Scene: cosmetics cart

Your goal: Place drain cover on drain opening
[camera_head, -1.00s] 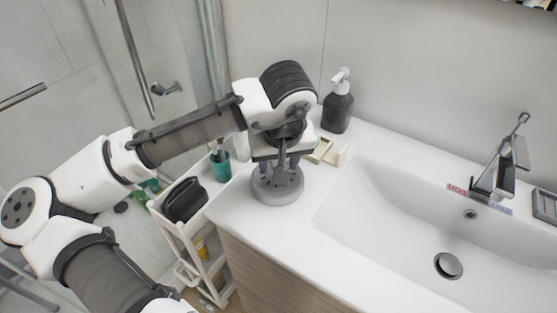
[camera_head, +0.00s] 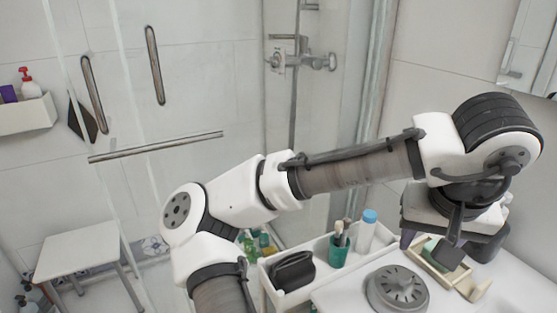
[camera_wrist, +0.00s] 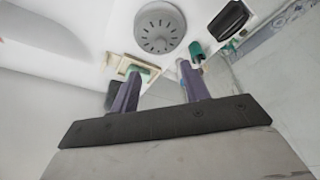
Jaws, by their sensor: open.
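The drain cover (camera_head: 397,289) is a grey round disc with radial slots. It lies on the white counter near its left end, and it also shows in the wrist view (camera_wrist: 160,27). My gripper (camera_head: 430,245) is open and hangs over the tray area, up and right of the cover in the head view. In the wrist view its two purple-grey fingers (camera_wrist: 160,72) are spread, with nothing held between them, apart from the cover. No drain opening can be made out in the current views.
A white cart (camera_head: 325,254) beside the counter holds a black pouch (camera_head: 292,271), a green cup (camera_head: 340,249) with brushes and a blue-capped bottle (camera_head: 367,231). A small tray (camera_head: 437,268) lies behind the cover. A white stool (camera_head: 80,250) stands in the shower area at left.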

